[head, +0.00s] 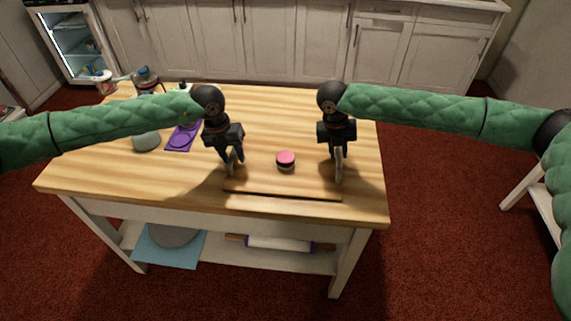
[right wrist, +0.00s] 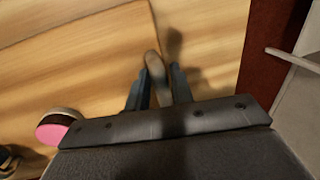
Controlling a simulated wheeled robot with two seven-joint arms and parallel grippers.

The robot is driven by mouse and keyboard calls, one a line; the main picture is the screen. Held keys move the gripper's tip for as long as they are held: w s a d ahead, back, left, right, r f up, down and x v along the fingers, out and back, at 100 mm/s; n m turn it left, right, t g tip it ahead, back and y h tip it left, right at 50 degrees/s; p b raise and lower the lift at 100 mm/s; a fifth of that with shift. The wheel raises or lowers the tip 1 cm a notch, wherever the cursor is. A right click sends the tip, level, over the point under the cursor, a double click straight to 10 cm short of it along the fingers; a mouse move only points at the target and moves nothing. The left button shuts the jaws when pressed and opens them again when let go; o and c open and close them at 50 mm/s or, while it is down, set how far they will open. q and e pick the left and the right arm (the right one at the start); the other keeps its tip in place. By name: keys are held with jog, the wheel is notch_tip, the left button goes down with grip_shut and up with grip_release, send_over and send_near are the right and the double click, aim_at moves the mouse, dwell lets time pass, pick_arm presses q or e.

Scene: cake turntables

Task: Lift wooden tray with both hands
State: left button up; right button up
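The wooden tray (head: 262,186) is light and close in colour to the table. It lies level near the table's front edge, with a dark line along its front side. My left gripper (head: 233,168) points down at the tray's left handle; its fingers overlap the handle, so I cannot tell if they are closed. My right gripper (head: 339,172) is at the right side. In the right wrist view, the right gripper's fingers (right wrist: 158,92) are shut on the tray's rounded handle (right wrist: 152,64). I cannot tell if the tray is clear of the table.
A small round pink-topped cake (head: 285,158) sits on the tray. A purple mat (head: 181,140), a grey bowl-like item (head: 146,141) and bottles (head: 146,80) stand at the table's left. The wooden table (head: 270,110) is clear behind the tray. A shelf below holds a rolling pin (head: 280,244).

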pick_arm(q)
jog(key=shift+f, duration=0.15)
pick_arm(e)
jog(key=shift+f, duration=0.2)
pick_arm(q)
grip_shut()
pick_arm(e)
grip_shut()
pick_arm(q)
jog(key=shift+r, duration=0.2)
pick_arm(e)
jog(key=shift+r, duration=0.25)
